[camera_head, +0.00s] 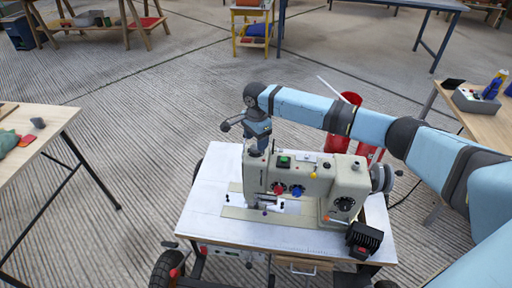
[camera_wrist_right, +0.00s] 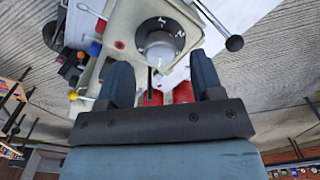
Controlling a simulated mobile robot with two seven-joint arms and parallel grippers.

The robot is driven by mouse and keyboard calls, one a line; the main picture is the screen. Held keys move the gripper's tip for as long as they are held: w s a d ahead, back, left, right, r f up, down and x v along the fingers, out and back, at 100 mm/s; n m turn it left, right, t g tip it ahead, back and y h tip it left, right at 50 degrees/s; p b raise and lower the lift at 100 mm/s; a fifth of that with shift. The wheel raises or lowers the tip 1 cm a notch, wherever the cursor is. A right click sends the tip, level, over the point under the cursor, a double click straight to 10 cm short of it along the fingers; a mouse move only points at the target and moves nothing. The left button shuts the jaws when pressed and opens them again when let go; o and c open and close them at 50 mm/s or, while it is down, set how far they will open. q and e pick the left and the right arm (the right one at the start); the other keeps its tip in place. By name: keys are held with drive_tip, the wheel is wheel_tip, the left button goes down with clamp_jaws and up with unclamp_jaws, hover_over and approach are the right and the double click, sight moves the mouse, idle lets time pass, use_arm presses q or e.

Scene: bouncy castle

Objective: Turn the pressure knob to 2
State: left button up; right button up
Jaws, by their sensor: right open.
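The sewing machine (camera_head: 315,180) is beige and stands on a white-topped table. My right gripper (camera_head: 258,140) is above the left end of the machine's head and points down; its fingers hide most of what lies beneath. In the right wrist view, the pressure knob (camera_wrist_right: 158,45) is a round pale knob in a dark ring with white number marks, a 2 among them. The two dark fingers of my right gripper (camera_wrist_right: 162,72) are apart, one to each side and slightly below the knob in the picture. I cannot tell if they touch it. My left gripper is not in view.
A lever with a dark ball (camera_wrist_right: 234,43) sticks out beside the knob. Red cylinders (camera_head: 342,128) stand behind the machine. A work table (camera_head: 35,140) is at the left and another (camera_head: 480,120) at the right. The floor between is mostly clear.

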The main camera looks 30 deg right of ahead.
drive_tip(key=shift+f, duration=1.35)
